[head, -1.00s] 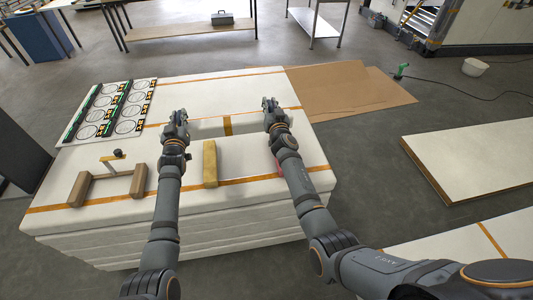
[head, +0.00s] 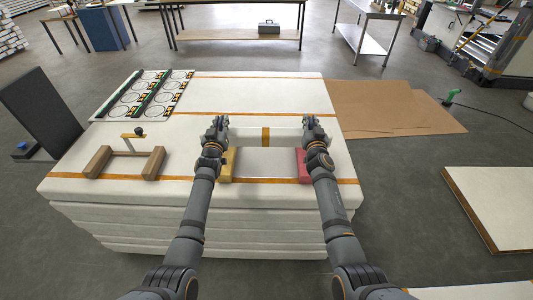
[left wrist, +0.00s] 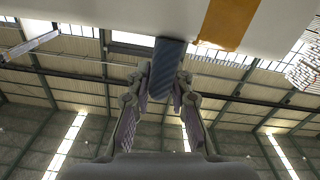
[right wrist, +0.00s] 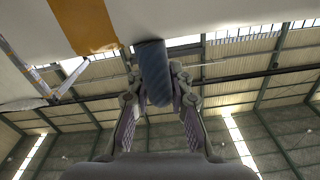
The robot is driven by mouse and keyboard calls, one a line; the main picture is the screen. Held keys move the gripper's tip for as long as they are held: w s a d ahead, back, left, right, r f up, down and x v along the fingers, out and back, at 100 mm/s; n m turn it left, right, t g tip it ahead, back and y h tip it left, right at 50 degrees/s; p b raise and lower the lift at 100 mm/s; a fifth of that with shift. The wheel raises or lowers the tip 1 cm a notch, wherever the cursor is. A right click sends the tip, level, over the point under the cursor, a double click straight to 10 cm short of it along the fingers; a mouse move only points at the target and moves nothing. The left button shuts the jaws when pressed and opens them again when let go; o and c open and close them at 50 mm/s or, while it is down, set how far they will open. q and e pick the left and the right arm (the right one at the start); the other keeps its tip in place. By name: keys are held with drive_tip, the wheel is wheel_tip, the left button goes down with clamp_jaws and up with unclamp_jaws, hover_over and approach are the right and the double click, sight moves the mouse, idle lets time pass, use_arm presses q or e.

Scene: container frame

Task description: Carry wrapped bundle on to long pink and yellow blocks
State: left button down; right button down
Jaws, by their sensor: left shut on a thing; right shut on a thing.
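The wrapped bundle (head: 266,137) is a long white roll with an orange band around its middle, lying crosswise between my grippers. My left gripper (head: 220,122) is shut at its left end and my right gripper (head: 311,122) at its right end. In the left wrist view (left wrist: 165,85) and right wrist view (right wrist: 155,85) the fingers close on dark blue-grey straps below the bundle. The yellow block (head: 227,165) and pink block (head: 303,166) lie on the white stack, nearer than the bundle and partly hidden by my arms. The bundle's height above the stack is hard to tell.
The white stack (head: 130,205) has orange stripes. At its left are a brown wooden cradle (head: 98,162) and a small piece with a dark knob (head: 139,132). A panel with several round dials (head: 145,95) lies at the back left. Cardboard (head: 395,105) lies right on the floor.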

use_arm(q)
drive_tip(key=shift+d, duration=0.2)
use_arm(e)
drive_tip(key=shift+a, duration=0.2)
